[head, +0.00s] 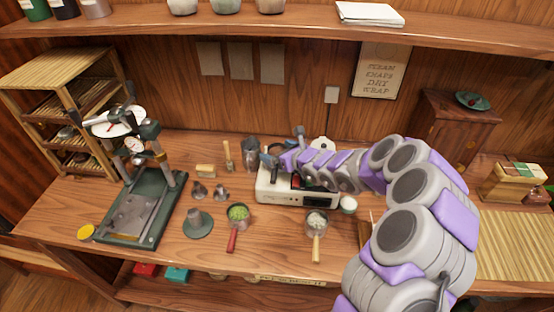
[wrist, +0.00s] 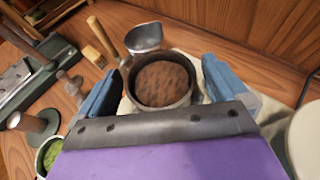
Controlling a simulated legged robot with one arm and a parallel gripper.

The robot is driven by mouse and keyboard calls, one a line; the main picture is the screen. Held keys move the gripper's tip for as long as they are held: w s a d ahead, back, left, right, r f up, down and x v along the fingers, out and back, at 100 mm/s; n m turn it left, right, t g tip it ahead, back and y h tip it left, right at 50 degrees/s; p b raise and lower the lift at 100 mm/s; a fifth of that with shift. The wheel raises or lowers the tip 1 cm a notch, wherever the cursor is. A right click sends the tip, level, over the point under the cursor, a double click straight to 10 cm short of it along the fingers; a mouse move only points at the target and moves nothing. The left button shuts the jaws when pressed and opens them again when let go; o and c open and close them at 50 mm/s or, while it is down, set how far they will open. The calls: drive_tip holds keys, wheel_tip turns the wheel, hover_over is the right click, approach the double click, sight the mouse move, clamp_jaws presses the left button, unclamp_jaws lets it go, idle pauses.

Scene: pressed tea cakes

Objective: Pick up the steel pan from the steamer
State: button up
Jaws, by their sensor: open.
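The steel pan (wrist: 131,82) is a round dark-rimmed vessel with a brown pressed mass in it. It shows between the blue fingers of my gripper (wrist: 160,88) in the wrist view. The fingers are open, one on each side of the pan, with a visible gap at least on the left; contact at the right cannot be told. A pale cloth lies around and under the pan. In the head view the white steamer (head: 265,196) stands mid-table, and my gripper (head: 270,160) is over its left end. My arm hides part of the steamer, and the pan is hard to make out there.
A grey metal jug (wrist: 144,38) stands just behind the pan. A brush (head: 228,154) and a wooden block (head: 206,171) are to the left. A green press (head: 165,205) stands further left. A red-handled pan of green leaves (head: 238,212) and a wooden-handled pan (head: 317,223) are in front.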

drive_tip(key=shift+c, duration=0.3)
drive_tip(key=c, duration=1)
drive_tip(key=shift+c, duration=0.4)
drive_tip(key=shift+r, duration=0.1)
